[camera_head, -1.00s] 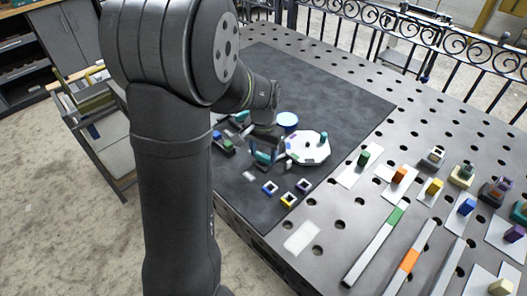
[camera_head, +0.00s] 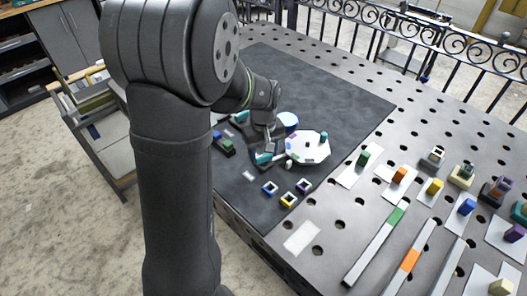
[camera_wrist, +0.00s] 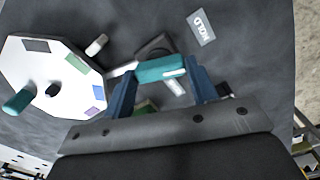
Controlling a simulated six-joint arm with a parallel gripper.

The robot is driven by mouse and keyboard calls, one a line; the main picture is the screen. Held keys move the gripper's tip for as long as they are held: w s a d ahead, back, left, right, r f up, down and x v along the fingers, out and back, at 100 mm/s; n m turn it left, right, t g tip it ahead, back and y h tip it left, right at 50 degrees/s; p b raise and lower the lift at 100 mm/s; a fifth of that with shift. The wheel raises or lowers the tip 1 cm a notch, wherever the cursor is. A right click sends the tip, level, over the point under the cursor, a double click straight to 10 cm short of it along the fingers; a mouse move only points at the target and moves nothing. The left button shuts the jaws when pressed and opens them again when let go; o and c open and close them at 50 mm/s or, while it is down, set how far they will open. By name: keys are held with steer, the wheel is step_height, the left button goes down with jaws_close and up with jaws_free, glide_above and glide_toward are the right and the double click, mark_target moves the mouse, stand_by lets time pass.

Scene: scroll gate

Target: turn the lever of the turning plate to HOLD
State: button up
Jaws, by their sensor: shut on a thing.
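The turning plate (camera_wrist: 52,75) is a white octagon with coloured patches and an upright teal peg, at left in the wrist view; the head view shows it right of my gripper (camera_head: 266,147). The teal lever handle (camera_wrist: 160,70) lies between my gripper's fingers (camera_wrist: 162,82) in the wrist view, and they are shut on it. A light arm links the handle towards the plate's edge. My gripper partly hides the lever in the head view.
A small pale peg (camera_wrist: 97,45) stands beside the plate. Several square coloured rings (camera_head: 287,199) lie in front. Coloured blocks on cards (camera_head: 398,176) fill the table's right. The mat's far part (camera_head: 320,85) is clear.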

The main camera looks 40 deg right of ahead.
steer(key=shift+n, duration=2)
steer(key=o, duration=1)
step_height(320, 180, up, 18)
steer(key=shift+f, duration=0.25)
